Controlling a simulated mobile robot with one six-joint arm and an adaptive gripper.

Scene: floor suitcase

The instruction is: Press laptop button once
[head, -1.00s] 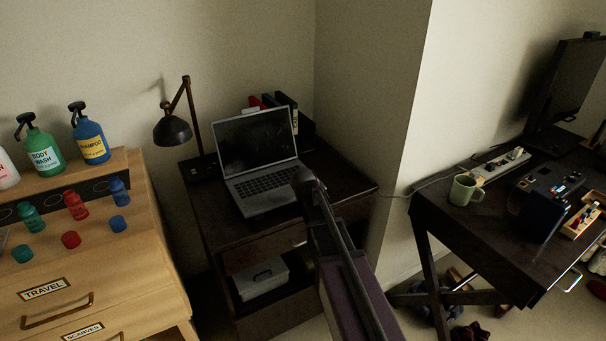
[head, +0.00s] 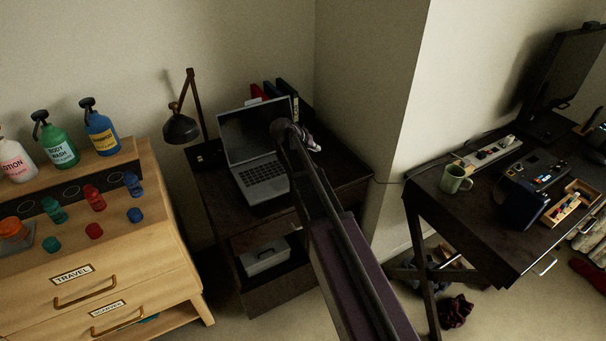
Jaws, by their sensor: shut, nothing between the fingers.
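The grey laptop (head: 262,172) stands open on the dark desk (head: 225,205) in the head view, its screen dark and its keyboard facing me. My arm reaches up from the bottom of the view. My gripper (head: 300,138) is at its far end, shut and empty. In the picture it overlaps the right edge of the laptop and hides part of its right side. I cannot tell whether it touches the laptop. The laptop's button is too small or hidden to make out.
A black lamp (head: 181,128) stands left of the laptop, with books (head: 285,95) behind it. A wooden dresser (head: 150,235) with bottles is at the left. A second dark desk (head: 470,215) with a mug (head: 454,179) is at the right. A white wall corner stands between the desks.

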